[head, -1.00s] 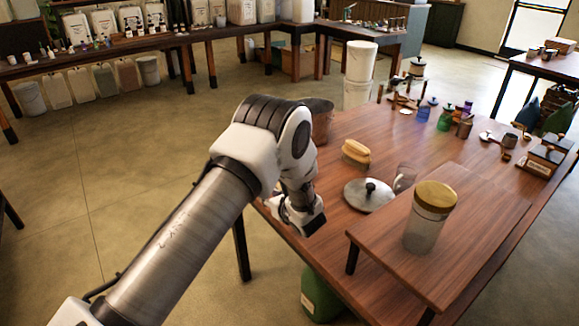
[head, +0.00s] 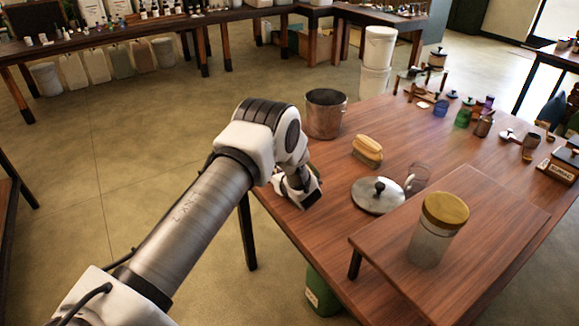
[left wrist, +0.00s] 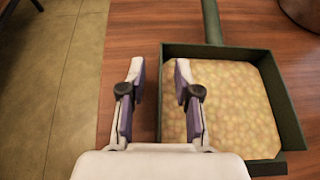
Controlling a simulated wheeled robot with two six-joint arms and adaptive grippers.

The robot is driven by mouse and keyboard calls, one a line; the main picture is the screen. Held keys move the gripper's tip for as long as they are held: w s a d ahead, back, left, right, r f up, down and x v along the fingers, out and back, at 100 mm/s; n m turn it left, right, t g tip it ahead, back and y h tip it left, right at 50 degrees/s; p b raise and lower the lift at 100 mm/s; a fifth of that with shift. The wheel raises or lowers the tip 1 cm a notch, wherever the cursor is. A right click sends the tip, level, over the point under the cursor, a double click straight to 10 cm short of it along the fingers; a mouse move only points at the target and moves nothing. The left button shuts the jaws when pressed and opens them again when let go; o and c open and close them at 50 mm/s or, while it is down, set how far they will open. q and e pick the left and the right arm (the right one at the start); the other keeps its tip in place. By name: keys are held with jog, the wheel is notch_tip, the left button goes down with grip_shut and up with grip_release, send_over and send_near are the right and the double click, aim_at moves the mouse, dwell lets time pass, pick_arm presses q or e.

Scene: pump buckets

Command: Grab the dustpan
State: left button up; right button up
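The dustpan shows in the left wrist view as a dark green square pan (left wrist: 281,95) with a yellowish, mottled inside. Its green handle (left wrist: 212,22) points to the top of the picture. It lies on the wooden table near the table's edge. My left gripper (left wrist: 158,80) is open and empty, with two fingers apart. The right finger overlaps the pan's left part in the picture; the left finger is over bare wood. I cannot tell the height gap. In the head view my left gripper (head: 306,197) is by the table's near-left edge; the dustpan is hidden there. My right gripper is not in view.
A metal bucket (head: 326,117), a brush (head: 367,151) and a round lid (head: 378,197) stand near my left gripper. A jar (head: 434,235) stands on a raised board (head: 490,205) to the right. Several small bottles and cups stand farther back.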

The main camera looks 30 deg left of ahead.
pick_arm(q)
grip_shut()
jog(key=shift+r, duration=0.2)
